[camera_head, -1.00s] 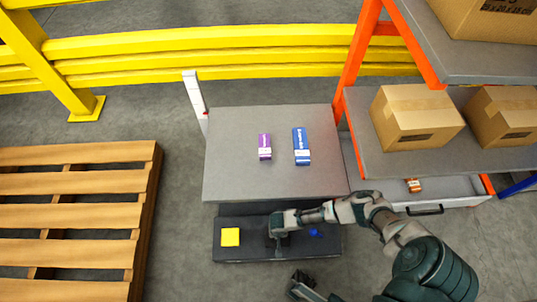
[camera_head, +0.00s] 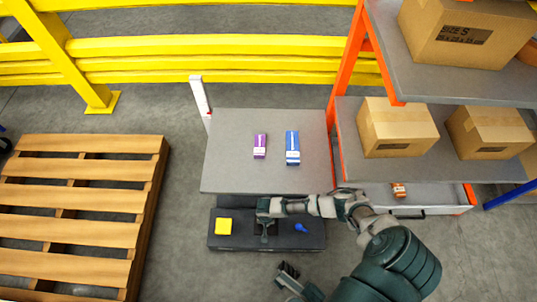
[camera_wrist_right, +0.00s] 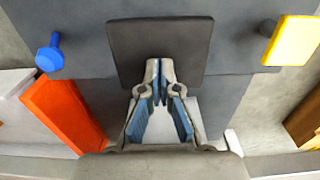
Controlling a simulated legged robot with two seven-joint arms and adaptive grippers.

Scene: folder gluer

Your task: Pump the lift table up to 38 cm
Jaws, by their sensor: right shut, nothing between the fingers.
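The lift table has a grey top (camera_head: 220,170) carrying a purple box (camera_head: 260,146) and a blue box (camera_head: 292,148). Its dark base (camera_head: 300,242) shows below the front edge. On the base are a yellow pad (camera_head: 224,227), a blue knob (camera_head: 300,227) and a black pedal (camera_wrist_right: 190,35). A white post (camera_head: 200,98) stands at the table's back left; no marks are readable. My right gripper (camera_head: 264,234) is shut and empty, its tips over the pedal in the wrist view (camera_wrist_right: 157,65); contact is unclear. My left gripper (camera_head: 289,272) is low in the picture, its jaws unclear.
A wooden pallet (camera_head: 75,198) lies on the left. An orange-framed shelf (camera_head: 352,95) with cardboard boxes (camera_head: 398,128) stands on the right, with an open drawer (camera_head: 430,206) below. A yellow rail (camera_head: 220,46) runs behind. Floor is clear between pallet and table.

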